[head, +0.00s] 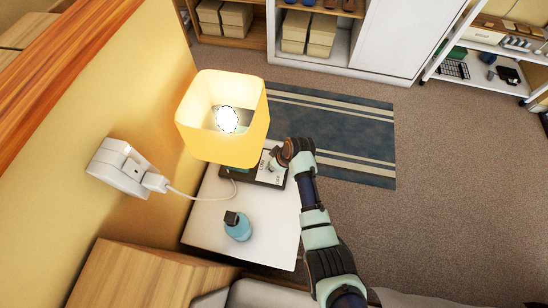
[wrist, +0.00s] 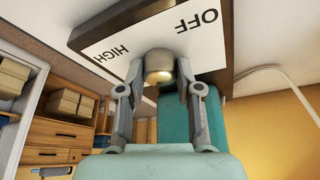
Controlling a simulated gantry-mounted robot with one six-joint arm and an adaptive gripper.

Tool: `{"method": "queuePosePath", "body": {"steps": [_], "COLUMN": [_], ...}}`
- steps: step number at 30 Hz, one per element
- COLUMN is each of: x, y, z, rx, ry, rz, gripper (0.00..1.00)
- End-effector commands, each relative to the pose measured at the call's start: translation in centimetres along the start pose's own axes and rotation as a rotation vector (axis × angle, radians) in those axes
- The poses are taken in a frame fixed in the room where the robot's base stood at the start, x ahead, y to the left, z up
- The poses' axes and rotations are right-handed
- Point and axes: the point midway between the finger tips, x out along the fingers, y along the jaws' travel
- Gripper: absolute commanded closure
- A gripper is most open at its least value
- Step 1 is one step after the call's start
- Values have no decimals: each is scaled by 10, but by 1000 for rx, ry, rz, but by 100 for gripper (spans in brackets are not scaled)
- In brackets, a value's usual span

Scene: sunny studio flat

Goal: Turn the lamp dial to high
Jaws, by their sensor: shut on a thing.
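The lamp (head: 222,118) has a square yellow shade and its bulb is glowing. Its dark base carries a white label plate (head: 265,165), partly hidden by my gripper (head: 278,160). In the wrist view the plate (wrist: 125,38) reads OFF on the right and HIGH on the left. The round tan dial (wrist: 159,66) sits between my gripper's two fingers (wrist: 158,82), which are shut on it. I cannot tell which way the dial points. A teal part of the lamp base (wrist: 205,120) shows behind the right finger.
A white cord (head: 200,199) runs from the lamp to a wall socket (head: 122,167). A blue striped rug (head: 345,135) lies beyond the table.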

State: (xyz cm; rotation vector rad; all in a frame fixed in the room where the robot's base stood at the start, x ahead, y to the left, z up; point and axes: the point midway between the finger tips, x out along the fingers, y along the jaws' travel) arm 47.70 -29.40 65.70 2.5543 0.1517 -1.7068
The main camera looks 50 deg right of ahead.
Motion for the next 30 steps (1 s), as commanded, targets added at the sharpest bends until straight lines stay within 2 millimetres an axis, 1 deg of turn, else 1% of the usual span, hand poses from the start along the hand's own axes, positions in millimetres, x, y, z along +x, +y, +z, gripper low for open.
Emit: {"method": "queuePosePath", "body": {"steps": [1,18,24,30], "x": [-6,-2,-1,0], "y": [-2,-3,-3,-4], "z": [-3,-3,-3,-3], "rx": [36,525,664,762], "ry": [0,1,1,2], "rz": [14,219,277,316], "gripper": [100,100,100,100]}}
